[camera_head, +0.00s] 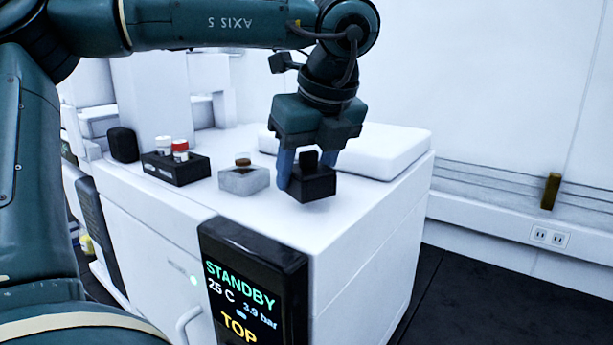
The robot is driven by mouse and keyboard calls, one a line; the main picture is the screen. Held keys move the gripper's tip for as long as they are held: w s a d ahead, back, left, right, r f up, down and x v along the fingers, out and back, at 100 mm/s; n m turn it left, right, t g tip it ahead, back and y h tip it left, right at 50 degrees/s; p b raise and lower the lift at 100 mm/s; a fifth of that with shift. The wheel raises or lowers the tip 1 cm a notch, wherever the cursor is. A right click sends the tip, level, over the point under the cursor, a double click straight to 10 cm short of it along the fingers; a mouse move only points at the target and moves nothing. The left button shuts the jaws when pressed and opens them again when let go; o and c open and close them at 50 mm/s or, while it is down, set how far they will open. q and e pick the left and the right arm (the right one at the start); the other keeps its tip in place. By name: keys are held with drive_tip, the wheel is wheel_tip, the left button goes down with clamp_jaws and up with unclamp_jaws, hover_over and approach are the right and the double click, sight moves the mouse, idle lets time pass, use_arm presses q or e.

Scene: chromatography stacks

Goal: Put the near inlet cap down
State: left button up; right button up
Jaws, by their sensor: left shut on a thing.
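My left gripper (307,172) reaches down from above at the right part of the white instrument's top. Its blue fingers are shut on a small black cap (309,159), which looks like the inlet cap. The cap is right at a black block (314,188) on the instrument top; I cannot tell whether it touches the block. A grey block (243,181) with a small brown-topped fitting (243,160) stands just left of the gripper. My right gripper is not in view.
A black rack (175,169) holding vials with a white cap (163,142) and a red cap (180,146) stands further left. A raised white panel (385,150) lies behind the gripper. The front display (250,280) reads STANDBY. The instrument top (290,232) is clear in front.

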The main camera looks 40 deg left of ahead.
use_arm(q)
drive_tip(key=shift+f, duration=0.8)
drive_tip(key=shift+f+b, duration=0.25)
drive_tip(key=shift+b, duration=0.1)
drive_tip(key=o, duration=0.9)
drive_tip(key=shift+r, duration=0.1)
drive_tip(key=shift+o, duration=0.2)
drive_tip(key=shift+r+p, duration=0.35)
drive_tip(key=shift+p, duration=0.05)
drive_tip(key=v, duration=1.1)
drive_tip(key=shift+r, duration=0.3)
